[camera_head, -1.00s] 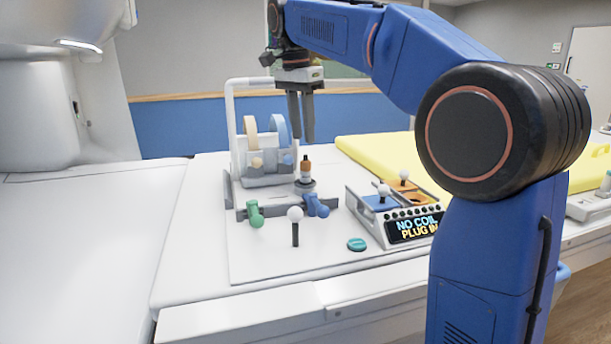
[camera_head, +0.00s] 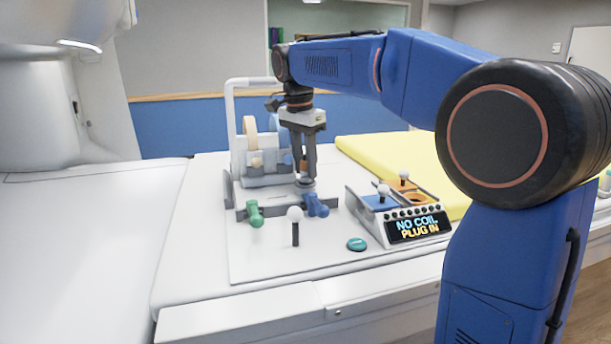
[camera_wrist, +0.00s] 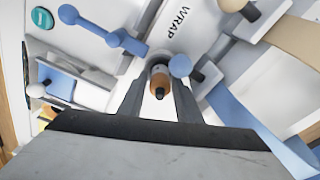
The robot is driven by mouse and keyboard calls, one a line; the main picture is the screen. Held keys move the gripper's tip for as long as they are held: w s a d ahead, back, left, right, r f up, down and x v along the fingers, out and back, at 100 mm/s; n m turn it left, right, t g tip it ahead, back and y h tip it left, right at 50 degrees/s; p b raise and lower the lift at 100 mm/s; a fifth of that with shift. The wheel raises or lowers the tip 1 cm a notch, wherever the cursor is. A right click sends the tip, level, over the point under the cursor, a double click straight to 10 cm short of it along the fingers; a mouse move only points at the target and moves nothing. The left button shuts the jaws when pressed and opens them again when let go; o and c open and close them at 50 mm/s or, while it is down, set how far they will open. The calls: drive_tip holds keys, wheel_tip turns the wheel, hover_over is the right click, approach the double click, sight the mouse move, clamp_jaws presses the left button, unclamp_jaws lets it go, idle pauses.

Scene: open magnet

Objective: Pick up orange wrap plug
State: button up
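The orange wrap plug, a small brown-orange cylinder with a dark tip, stands upright in its grey holder. In the wrist view the plug (camera_wrist: 160,80) shows between my two fingers, near the printed word WRAP. In the head view the plug (camera_head: 304,165) is mostly hidden by my fingers. My gripper (camera_head: 304,170) points straight down over the holder, with its fingertips down around the plug. In the wrist view my gripper (camera_wrist: 160,85) is open, with a light gap showing between the fingers and the plug.
A console (camera_head: 418,227) reading "NO COIL PLUG IN" is at the right. A teal disc (camera_head: 357,244) lies on the board.

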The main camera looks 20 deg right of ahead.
clamp_jaws()
wheel_tip(320, 180, up, 7)
drive_tip(key=shift+f, duration=0.1)
drive_tip(key=shift+s, duration=0.2)
drive_tip(key=s, duration=1.7)
drive_tip(key=shift+s, duration=0.3)
